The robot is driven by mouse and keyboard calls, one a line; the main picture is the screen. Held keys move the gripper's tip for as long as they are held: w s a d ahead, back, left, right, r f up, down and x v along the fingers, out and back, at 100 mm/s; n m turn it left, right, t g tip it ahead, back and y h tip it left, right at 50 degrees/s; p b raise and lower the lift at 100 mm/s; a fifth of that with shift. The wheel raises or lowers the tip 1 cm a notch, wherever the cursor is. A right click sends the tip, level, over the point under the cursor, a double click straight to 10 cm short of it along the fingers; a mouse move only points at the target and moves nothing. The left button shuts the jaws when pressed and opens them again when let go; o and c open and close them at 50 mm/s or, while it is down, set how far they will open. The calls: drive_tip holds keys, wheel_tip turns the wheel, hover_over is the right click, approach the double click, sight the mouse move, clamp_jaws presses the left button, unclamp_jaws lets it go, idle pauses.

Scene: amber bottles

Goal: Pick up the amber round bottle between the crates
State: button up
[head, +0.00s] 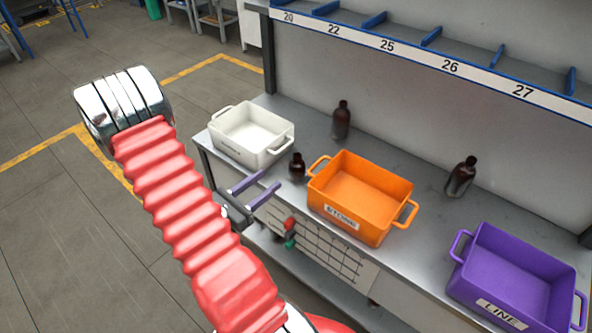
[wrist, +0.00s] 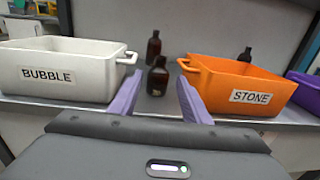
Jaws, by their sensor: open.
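A short round amber bottle (head: 297,167) with a dark cap stands upright on the grey bench between the white crate (head: 231,147) and the orange crate (head: 332,212). In the wrist view the same bottle (wrist: 158,78) stands between the tips of my gripper (wrist: 157,92), some way beyond them. My gripper (head: 256,187) has purple fingers and is open and empty, just in front of the bench edge.
A taller dark bottle (head: 341,121) stands behind the gap. Another dark bottle (head: 460,178) stands right of the orange crate. A purple crate (head: 462,283) labelled LINE is at the right. A numbered blue shelf (head: 400,50) runs above the bench. The crates flank the gap closely.

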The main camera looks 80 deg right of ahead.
sight(294, 160)
idle(0.3)
drive_tip(key=shift+x, duration=4.3)
drive_tip(key=shift+d, duration=0.1)
drive_tip(key=shift+x, duration=2.55)
clamp_jaws()
